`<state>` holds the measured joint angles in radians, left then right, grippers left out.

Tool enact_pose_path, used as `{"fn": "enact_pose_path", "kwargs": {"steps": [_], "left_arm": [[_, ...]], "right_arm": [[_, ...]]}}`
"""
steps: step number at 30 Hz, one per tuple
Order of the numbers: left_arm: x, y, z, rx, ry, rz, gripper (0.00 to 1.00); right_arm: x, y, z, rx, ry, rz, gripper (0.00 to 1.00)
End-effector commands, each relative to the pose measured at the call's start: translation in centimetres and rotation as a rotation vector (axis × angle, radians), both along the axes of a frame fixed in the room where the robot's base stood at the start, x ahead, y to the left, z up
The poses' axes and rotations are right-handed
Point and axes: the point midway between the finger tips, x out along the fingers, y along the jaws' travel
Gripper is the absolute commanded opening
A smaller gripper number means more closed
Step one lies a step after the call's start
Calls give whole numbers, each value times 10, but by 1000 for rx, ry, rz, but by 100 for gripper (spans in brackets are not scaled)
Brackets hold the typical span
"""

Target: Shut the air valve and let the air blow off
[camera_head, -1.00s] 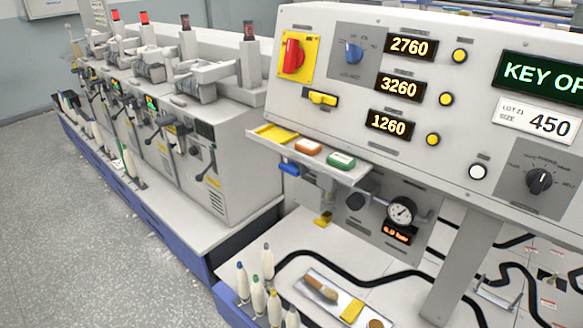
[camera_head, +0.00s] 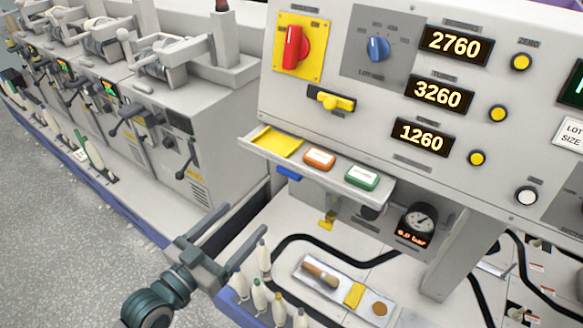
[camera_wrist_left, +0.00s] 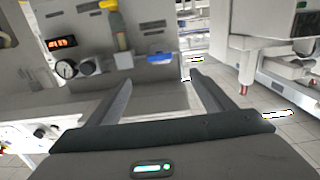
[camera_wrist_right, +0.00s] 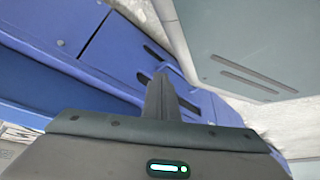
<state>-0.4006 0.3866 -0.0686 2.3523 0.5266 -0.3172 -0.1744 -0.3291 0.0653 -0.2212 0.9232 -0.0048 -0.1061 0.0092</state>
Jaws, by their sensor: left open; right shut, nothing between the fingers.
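The air valve has a blue handle (camera_head: 288,174) under the small shelf on the machine's front; it also shows in the left wrist view (camera_wrist_left: 160,58). A round pressure gauge (camera_head: 418,218) sits to its right, with a lit orange bar readout (camera_head: 411,239) below; its first digit is hard to read. My left gripper (camera_head: 245,220) is open and empty, below and left of the blue handle and apart from it. In the left wrist view the handle lies just beyond its spread fingers (camera_wrist_left: 162,82). My right gripper (camera_wrist_right: 162,88) is shut and empty, outside the head view.
Upright bobbins (camera_head: 262,298) stand near my left gripper at the table's corner. A metal tray (camera_head: 332,288) with a brush lies to their right. The shelf (camera_head: 240,141) with orange and green blocks juts out above the valve. My right gripper is near blue panels (camera_wrist_right: 95,60).

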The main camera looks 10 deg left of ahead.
Motion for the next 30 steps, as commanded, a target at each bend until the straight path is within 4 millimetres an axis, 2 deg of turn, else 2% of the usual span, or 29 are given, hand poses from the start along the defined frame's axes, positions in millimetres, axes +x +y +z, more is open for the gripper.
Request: {"fn": "enact_pose_path", "kwargs": {"steps": [11, 17, 23, 30], "left_arm": [[1, 0, 0, 0, 0, 0, 75], [10, -4, 0, 0, -1, 1, 75], [31, -12, 2, 0, -1, 1, 75], [70, -28, 2, -2, -1, 2, 75]], "right_arm": [[0, 0, 0, 0, 1, 0, 0], [-7, -3, -1, -5, 18, 0, 0], [-22, -9, -3, -17, 55, 0, 0], [-53, -19, -8, -38, 130, -1, 0]]}}
